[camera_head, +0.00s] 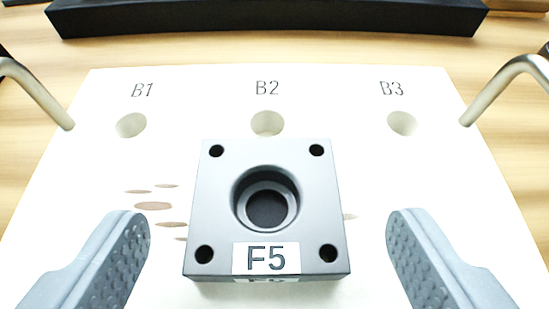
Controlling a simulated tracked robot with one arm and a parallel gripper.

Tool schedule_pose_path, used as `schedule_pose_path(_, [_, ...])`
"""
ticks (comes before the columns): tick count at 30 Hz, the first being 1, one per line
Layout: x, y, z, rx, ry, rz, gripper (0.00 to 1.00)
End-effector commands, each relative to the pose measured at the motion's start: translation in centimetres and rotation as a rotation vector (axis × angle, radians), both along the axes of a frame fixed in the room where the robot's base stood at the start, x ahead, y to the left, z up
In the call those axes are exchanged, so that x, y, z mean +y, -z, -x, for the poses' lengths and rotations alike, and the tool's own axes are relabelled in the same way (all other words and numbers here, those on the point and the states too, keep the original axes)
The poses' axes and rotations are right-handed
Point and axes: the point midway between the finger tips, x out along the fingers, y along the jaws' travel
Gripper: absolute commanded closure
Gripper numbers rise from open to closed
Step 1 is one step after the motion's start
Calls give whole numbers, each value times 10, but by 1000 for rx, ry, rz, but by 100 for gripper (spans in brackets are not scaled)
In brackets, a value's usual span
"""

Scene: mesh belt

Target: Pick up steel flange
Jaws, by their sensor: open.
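The steel flange (211,190) is a dark grey square block with a round bore in the middle and a small hole near each corner. A white label reading F5 is on its front edge. It lies flat on a white board (350,92). My gripper (268,235) is open, with one textured finger on each side of the flange. Both fingers stand apart from the flange, with a gap on the left and on the right. Whether the fingertips touch the board cannot be told.
The board has round holes marked B1 (131,125), B2 (267,123) and B3 (402,124) behind the flange. Bent metal handles stand at its left (38,92) and right (500,88) edges. A black bar (270,18) lies across the wooden surface (200,52) at the back.

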Motion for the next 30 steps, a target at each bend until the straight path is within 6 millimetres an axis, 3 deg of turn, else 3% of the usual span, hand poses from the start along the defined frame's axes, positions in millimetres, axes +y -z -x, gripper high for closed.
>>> schedule_pose_path(4, [0,7,-12,0,0,1,24])
schedule_pose_path(11, [0,7,-13,0,0,1,24])
schedule_pose_path(18, [-1,7,-13,0,0,1,82])
schedule_pose_path(30, [-1,2,-13,-1,2,1,82])
